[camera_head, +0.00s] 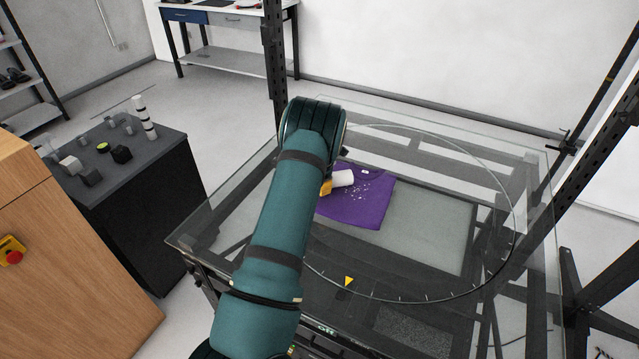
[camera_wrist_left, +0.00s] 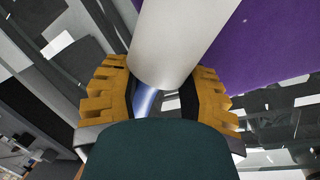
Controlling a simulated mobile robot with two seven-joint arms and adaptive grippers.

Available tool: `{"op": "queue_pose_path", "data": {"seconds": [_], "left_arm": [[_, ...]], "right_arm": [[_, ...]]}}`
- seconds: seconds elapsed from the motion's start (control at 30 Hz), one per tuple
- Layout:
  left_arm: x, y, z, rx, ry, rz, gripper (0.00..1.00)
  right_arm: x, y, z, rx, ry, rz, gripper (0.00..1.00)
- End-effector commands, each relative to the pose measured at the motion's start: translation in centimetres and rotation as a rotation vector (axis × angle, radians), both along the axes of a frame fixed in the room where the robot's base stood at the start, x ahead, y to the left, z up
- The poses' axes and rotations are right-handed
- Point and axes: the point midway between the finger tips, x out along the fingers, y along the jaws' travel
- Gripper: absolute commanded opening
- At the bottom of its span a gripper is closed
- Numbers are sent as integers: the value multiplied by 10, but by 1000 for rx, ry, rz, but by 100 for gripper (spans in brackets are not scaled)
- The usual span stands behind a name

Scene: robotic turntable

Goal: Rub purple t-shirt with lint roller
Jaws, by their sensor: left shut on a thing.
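The purple t-shirt (camera_head: 362,211) lies folded on the glass turntable, with white specks scattered on its upper part. My left gripper (camera_head: 327,187) is over the shirt's left side, mostly hidden behind my arm. It is shut on the lint roller (camera_head: 344,178), whose white cylinder points right over the shirt. In the left wrist view the white roller (camera_wrist_left: 178,40) extends up from between the yellow fingers (camera_wrist_left: 155,95), with its shiny handle in the grip. The purple cloth (camera_wrist_left: 270,45) fills the upper right there. I cannot tell whether the roller touches it. My right gripper is out of view.
A glass table (camera_head: 215,222) with a circular marked ring carries the shirt; its right part is clear. A dark post rises behind it. A dark cabinet (camera_head: 150,225) with small objects on top and a wooden cabinet (camera_head: 60,285) stand at left. A workbench (camera_head: 225,62) is at the back.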

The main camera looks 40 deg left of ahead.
Motion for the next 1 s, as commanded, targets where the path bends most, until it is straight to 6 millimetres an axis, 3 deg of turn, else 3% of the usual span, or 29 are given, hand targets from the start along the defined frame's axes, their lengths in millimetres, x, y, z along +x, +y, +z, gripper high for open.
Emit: {"op": "queue_pose_path", "data": {"seconds": [0.7, 1.0], "left_arm": [[1, 0, -11, 1, -1, 0, 10], [8, -17, -10, 1, -1, -3, 10]], "right_arm": [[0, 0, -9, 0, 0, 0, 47], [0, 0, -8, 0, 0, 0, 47]]}}
